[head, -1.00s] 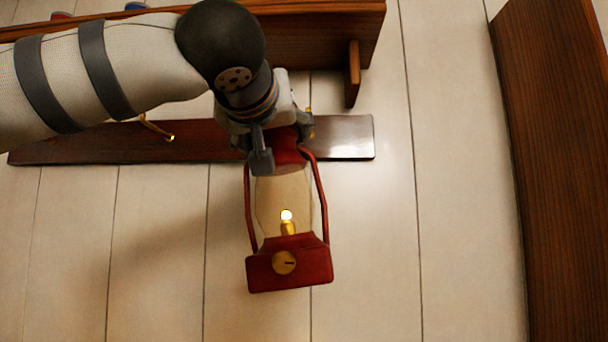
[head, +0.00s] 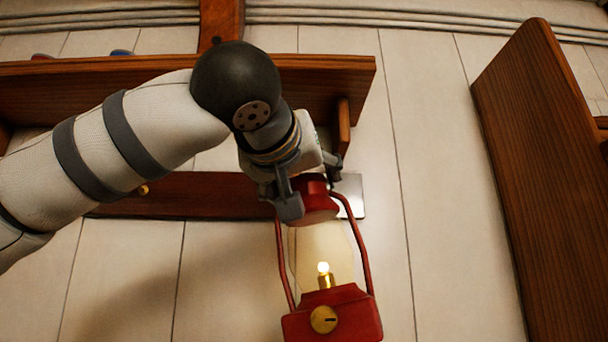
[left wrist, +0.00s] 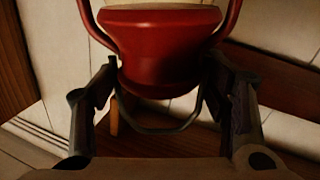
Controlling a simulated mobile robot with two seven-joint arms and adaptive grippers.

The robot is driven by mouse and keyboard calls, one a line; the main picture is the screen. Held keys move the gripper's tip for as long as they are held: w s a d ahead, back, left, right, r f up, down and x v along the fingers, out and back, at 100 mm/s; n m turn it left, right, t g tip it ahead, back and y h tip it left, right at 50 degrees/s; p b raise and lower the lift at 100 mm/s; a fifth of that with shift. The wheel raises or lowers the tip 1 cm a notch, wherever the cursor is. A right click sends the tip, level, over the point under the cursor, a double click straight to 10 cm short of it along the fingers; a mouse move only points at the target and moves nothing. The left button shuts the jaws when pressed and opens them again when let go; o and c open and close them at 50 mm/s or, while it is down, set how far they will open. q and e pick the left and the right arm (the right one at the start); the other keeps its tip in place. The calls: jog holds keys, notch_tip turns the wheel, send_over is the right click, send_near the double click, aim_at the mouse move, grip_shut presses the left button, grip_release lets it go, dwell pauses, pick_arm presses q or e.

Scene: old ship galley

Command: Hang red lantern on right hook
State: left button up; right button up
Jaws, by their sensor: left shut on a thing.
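The red lantern (head: 333,312), with a lit flame and a brass knob, hangs upright below my left gripper (head: 312,188) in the head view. The gripper is shut at the lantern's top. In the left wrist view the red cap (left wrist: 160,55) is between the fingers (left wrist: 162,95), with a dark wire handle (left wrist: 165,130) looping there. Behind is a dark wooden rail (head: 205,197) on the wall; its right end shines pale. A brass hook (head: 143,190) shows on its left part. The right hook is not visible, and my gripper and lantern cover part of the rail. My right gripper is not in view.
A wooden shelf (head: 320,80) with a bracket (head: 343,125) juts out just above the gripper. Red and blue items (head: 121,52) show behind its edge. A large wooden panel (head: 540,170) stands at right. Bare white plank wall (head: 440,230) lies between it and the lantern.

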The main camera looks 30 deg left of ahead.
pick_arm(q)
jog(key=w+a+f, duration=0.1)
jog(key=w+a, duration=0.3)
jog(key=w, duration=0.2)
jog(key=shift+f, duration=0.2)
dwell(0.6)
dwell(0.4)
